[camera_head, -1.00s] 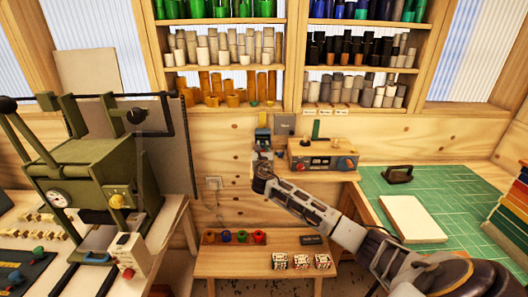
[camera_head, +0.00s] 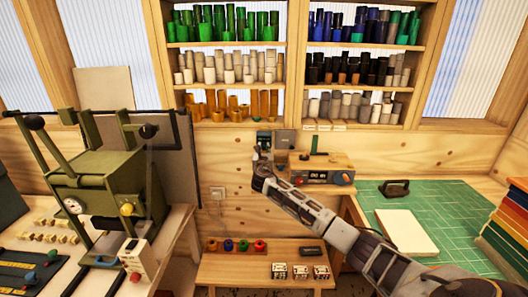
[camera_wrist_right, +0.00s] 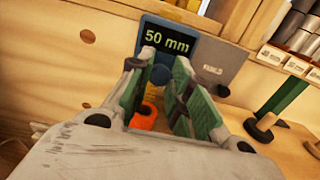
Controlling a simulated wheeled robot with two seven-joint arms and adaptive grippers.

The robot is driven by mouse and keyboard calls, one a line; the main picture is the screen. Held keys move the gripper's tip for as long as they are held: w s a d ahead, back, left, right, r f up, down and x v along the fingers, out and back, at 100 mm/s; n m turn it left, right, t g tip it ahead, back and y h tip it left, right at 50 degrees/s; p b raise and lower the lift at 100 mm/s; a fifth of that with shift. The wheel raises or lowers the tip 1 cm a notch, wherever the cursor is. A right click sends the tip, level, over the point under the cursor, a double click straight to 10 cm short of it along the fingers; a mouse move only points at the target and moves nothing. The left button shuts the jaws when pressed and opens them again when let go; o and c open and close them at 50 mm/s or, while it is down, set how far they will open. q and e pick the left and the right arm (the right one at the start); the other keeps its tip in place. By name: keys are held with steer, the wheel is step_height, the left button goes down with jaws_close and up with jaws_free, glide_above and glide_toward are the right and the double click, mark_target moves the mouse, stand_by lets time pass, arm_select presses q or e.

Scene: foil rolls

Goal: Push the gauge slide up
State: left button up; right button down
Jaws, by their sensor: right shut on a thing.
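The gauge (camera_head: 263,137) is a small blue unit on the wooden back wall. In the right wrist view its dark display (camera_wrist_right: 166,38) reads 50 mm in green. My right gripper (camera_head: 262,156) is just below the display in the head view. In the wrist view its green-padded fingers (camera_wrist_right: 165,85) are closed around the gauge slide, whose rounded blue-grey part (camera_wrist_right: 161,75) shows between them. The slide's lower part is hidden by the fingers. An orange part (camera_wrist_right: 147,112) shows below, between the fingers. My left gripper is not in view.
A wooden control box (camera_head: 320,168) with a knob stands close right of the gauge. A grey plate (camera_wrist_right: 221,68) is beside the display. A green press (camera_head: 105,185) stands at left. A green cutting mat (camera_head: 450,220) lies at right. A low bench (camera_head: 230,268) is below.

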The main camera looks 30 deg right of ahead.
steer(key=shift+r+p, duration=0.35)
steer(key=shift+r, duration=0.25)
steer(key=c, duration=1.3)
jaws_free()
steer(key=shift+v, duration=0.9)
steer(key=v, duration=1)
steer(key=shift+s, duration=0.15)
